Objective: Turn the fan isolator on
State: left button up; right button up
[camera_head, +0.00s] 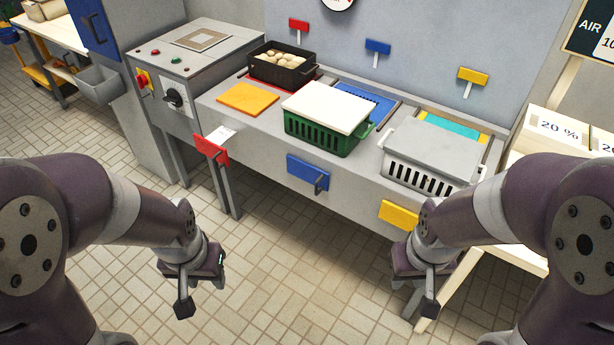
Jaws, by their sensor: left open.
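A grey control cabinet (165,65) stands at the upper left. On its side face is a red-and-yellow switch (145,82), which looks like the isolator; its label and exact handle position are too small to read. A black rotary knob (174,98) on a pale dial sits to its right. My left gripper (203,287) is open and empty, low over the tiled floor, well in front of the cabinet and apart from it. My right gripper (417,290) hangs in front of the bench's right part; only one finger shows clearly and it touches nothing I can see.
The bench (245,125) carries a black crate of potatoes (282,66), a green crate (318,130) and a grey crate (432,150), both lidded. Red (212,150), blue (308,172) and yellow (399,215) tabs stick out in front. Floor before the bench is clear.

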aim_at(142, 81)
jog(key=i+j, duration=0.25)
jog(key=j, duration=0.2)
jog(key=i+j, duration=0.25)
jog(key=j, duration=0.2)
jog(key=i+j, duration=0.25)
jog(key=j, duration=0.2)
jog(key=i+j, duration=0.25)
jog(key=j, duration=0.2)
jog(key=i+j, duration=0.25)
jog(key=j, duration=0.15)
jog(key=i+j, duration=0.25)
jog(key=j, duration=0.2)
jog(key=i+j, duration=0.25)
jog(key=j, duration=0.2)
jog(key=i+j, duration=0.3)
jog(key=j, duration=0.15)
jog(key=k+u, duration=0.05)
